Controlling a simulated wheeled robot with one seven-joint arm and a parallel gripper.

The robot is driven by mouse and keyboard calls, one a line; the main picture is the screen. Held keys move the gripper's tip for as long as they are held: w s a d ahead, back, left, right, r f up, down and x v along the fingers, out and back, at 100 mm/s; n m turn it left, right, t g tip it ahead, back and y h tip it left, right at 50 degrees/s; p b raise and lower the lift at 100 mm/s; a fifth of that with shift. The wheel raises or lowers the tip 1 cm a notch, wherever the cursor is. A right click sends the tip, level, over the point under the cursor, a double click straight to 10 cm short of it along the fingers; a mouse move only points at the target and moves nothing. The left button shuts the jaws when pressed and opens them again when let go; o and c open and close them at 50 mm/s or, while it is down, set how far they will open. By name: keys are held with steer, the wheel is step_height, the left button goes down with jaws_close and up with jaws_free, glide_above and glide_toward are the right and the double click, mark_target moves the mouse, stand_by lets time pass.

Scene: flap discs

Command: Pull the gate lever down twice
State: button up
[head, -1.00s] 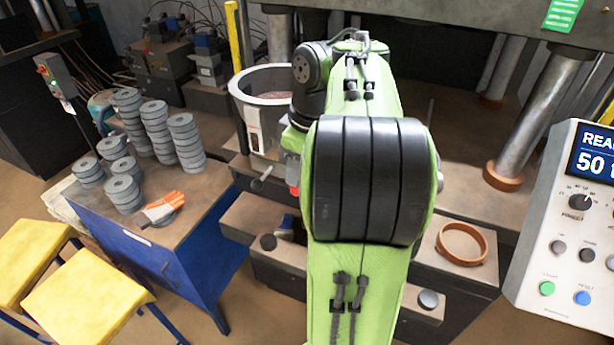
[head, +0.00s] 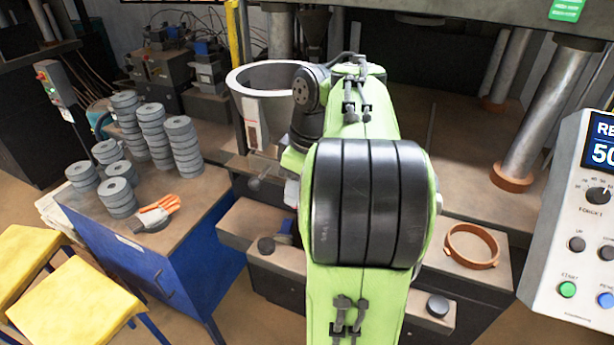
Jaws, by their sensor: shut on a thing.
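The grey feed hopper (head: 262,110), a tapered drum with a wide open top, stands behind and to the left of my arm. A short lever with a dark round knob (head: 254,184) sticks out low at its front left; I take it for the gate lever. Its far end runs back toward the hopper's base. My green arm with its black-banded joint fills the middle of the view. My gripper's fingers are hidden behind the arm, so I cannot see what they touch.
Yellow stools (head: 70,305) stand in front. A brown ring (head: 471,246) lies right of my arm. A control panel (head: 575,240) is at far right.

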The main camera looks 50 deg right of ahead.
steer(key=shift+d+f+b, duration=0.2)
steer(key=shift+f+b, duration=1.2)
steer(key=shift+f, duration=0.35)
steer(key=shift+r, duration=0.15)
step_height(320, 180, up, 10)
steer(key=p, duration=1)
steer(key=shift+a+r+p, duration=0.1)
steer(key=shift+r+p, duration=0.1)
steer(key=shift+p, duration=0.2)
steer(key=shift+f, duration=0.15)
steer(key=shift+f+b, duration=0.15)
steer(key=shift+b, duration=0.15)
steer(key=shift+f+b, duration=2.85)
steer(key=shift+f, duration=0.2)
steer(key=shift+f+b, duration=1.85)
steer(key=shift+f, duration=0.15)
steer(key=shift+r, duration=0.2)
